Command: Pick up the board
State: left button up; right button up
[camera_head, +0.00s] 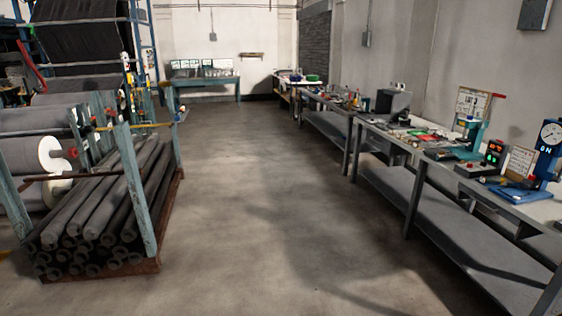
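I cannot tell for certain which thing is the board. A flat upright panel with printed markings (473,103) stands at the back of the right-hand workbench. A smaller pale panel with print (520,161) stands tilted nearer to me, beside a blue device with a round dial (550,134). Flat red and green items (428,136) lie among clutter farther along the bench, too small to make out. Neither of my grippers is in view.
The long workbench (395,146) with a lower shelf (450,219) runs along the right wall. A rack of grey rolls (110,200) with upright posts stands at the left. Bare concrete floor (250,220) lies clear between them. A teal table (205,82) stands at the far wall.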

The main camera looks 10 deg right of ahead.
aim_at(416, 146)
jog(key=i+l+z, duration=0.2)
jog(key=i+z, duration=0.2)
jog(key=i+l+z, duration=0.1)
jog(key=i+z, duration=0.65)
jog(key=i+j+z, duration=0.1)
jog(key=i, duration=0.35)
jog(key=i+j+z, duration=0.15)
jog(key=i, duration=0.3)
jog(key=i+j+z, duration=0.1)
jog(key=i+j, duration=0.15)
jog(key=i, duration=0.2)
jog(key=i+j, duration=0.2)
jog(key=i, duration=0.15)
jog(key=i+j, duration=0.15)
jog(key=i, duration=0.25)
jog(key=i+j, duration=0.2)
jog(key=i, duration=0.15)
